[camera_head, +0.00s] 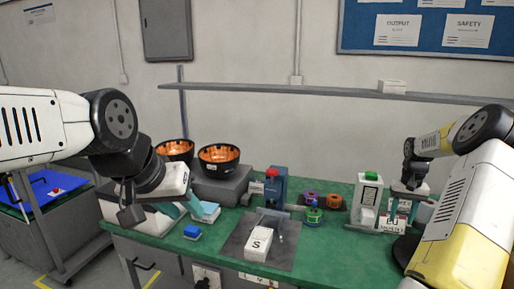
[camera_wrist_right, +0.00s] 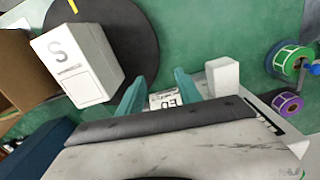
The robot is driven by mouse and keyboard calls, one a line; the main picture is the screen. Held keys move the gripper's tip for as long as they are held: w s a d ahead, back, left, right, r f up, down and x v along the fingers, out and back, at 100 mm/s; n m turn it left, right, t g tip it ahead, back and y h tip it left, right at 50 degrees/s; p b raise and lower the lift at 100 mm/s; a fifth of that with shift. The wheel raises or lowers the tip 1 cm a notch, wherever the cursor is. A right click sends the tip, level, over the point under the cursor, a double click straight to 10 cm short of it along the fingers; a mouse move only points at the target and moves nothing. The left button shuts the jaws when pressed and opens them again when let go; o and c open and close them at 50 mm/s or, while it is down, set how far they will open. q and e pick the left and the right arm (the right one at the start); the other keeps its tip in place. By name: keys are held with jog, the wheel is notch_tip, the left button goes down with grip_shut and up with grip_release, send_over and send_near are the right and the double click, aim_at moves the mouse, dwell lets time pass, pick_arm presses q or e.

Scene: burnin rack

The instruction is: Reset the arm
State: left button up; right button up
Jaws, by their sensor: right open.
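My left gripper (camera_head: 184,207) hangs over the left end of the green table, its teal fingers apart. My right gripper (camera_head: 402,208) is over the right end of the table. Its teal fingers are open in the right wrist view (camera_wrist_right: 158,92). A white piece with lettering ending "ED" (camera_wrist_right: 165,99) shows between and beyond them; I cannot tell whether they touch it. A white box marked S (camera_head: 259,244) lies on a dark square mat (camera_head: 233,240). The right wrist view shows a white S box (camera_wrist_right: 78,64) on a dark round pad (camera_wrist_right: 138,30).
A blue device (camera_head: 276,184), several coloured spools (camera_head: 313,214) and a white unit with a green top (camera_head: 370,192) stand along the table. A blue block (camera_head: 192,232) lies front left.

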jog(key=s+a+r+n+t+h, duration=0.1)
jog(key=s+a+r+n, duration=0.15)
jog(key=a+r, duration=0.7)
jog(key=s+a+r+n+t, duration=0.1)
jog(key=s+a+r, duration=0.2)
jog(key=a+r, duration=0.7)
jog(key=s+a+r+t+y, duration=0.1)
jog(key=s+a+t, duration=0.1)
jog(key=s+a, duration=0.6)
jog(key=s+a+r+n+t+y, duration=0.1)
jog(key=s+a+t+y, duration=0.1)
jog(key=s+a, duration=0.6)
jog(key=s, duration=0.5)
jog(key=shift+r, duration=0.3)
jog(key=shift+w+n, duration=0.1)
jog(key=shift+n, duration=0.15)
jog(key=shift+c, duration=0.6)
jog(key=shift+d, duration=0.1)
